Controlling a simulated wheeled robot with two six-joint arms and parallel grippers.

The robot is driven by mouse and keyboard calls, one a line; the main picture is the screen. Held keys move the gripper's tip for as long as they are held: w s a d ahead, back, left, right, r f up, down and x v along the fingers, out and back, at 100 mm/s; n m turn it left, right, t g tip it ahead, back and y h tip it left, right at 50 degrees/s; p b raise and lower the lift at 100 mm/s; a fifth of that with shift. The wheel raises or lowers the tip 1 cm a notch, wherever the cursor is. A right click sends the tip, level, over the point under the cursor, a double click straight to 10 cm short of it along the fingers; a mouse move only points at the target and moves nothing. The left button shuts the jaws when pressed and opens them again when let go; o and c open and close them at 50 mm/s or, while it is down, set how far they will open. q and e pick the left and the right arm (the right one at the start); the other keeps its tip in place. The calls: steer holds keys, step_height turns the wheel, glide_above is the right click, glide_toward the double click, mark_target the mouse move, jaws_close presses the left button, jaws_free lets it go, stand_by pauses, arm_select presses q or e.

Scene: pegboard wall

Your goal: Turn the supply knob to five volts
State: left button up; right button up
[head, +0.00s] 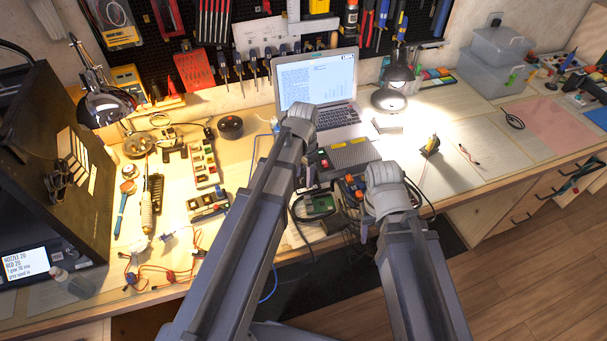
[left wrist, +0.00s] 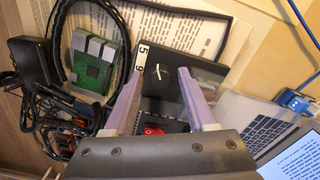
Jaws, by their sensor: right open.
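In the head view the power supply (head: 352,155) is a dark box in front of the laptop; my left arm covers its knob end. In the left wrist view the dark panel (left wrist: 200,75) carries a round black knob (left wrist: 160,82) with a white pointer mark. A white label (left wrist: 140,63) reading 5 and 9 is beside it. I cannot tell which number the pointer marks. My left gripper (left wrist: 163,80) is open, its lilac fingers on either side of the knob; contact is unclear. A red switch (left wrist: 153,130) shows between the fingers. My right gripper (head: 383,180) is to the right, its fingertips hidden.
A green circuit board (left wrist: 92,66) and black cables lie beside the supply. The laptop (head: 318,90) stands behind it. A desk lamp (head: 390,92) is at the back right. Parts and wires fill the left bench; paper sheets (head: 470,140) lie on the clearer right side.

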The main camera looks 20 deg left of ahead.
mark_target(304, 178)
arm_select(q)
steer(key=shift+o, duration=0.2)
step_height(304, 178, up, 8)
steer(key=p, duration=0.8)
steer(key=shift+f, duration=0.1)
steer(key=s+d+n, duration=0.1)
steer(key=s+d, duration=0.2)
steer(key=s, duration=0.2)
steer(key=s+d+n, duration=0.1)
steer(key=s+d, duration=0.3)
steer(key=s+d+n+y, duration=0.1)
steer(key=s+d, duration=0.2)
steer(key=s, duration=0.2)
steer(key=shift+s+d, duration=0.25)
steer(key=shift+s, duration=0.05)
steer(key=shift+a, duration=0.1)
